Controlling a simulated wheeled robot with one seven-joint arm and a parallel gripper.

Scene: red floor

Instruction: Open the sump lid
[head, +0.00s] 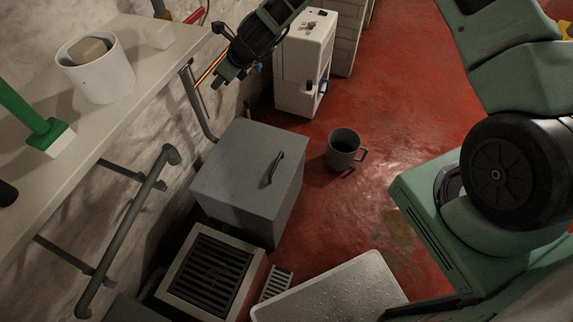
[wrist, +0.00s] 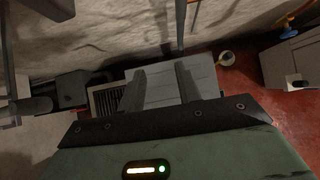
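The sump lid (head: 235,165) is the flat grey top of a boxy grey unit on the floor, with a dark curved handle (head: 271,169) near its right side. It lies flat on the box and looks closed. In the wrist view the grey top (wrist: 163,88) shows between and beyond my fingers; I cannot make out the handle there. My gripper (head: 219,80) is above and beyond the box in the head view, near the wall, apart from the lid. In the wrist view its two fingers (wrist: 160,85) stand apart with nothing held between them.
A shelf (head: 120,112) with a white pot (head: 96,75) and a wall rail (head: 128,230) are at left.

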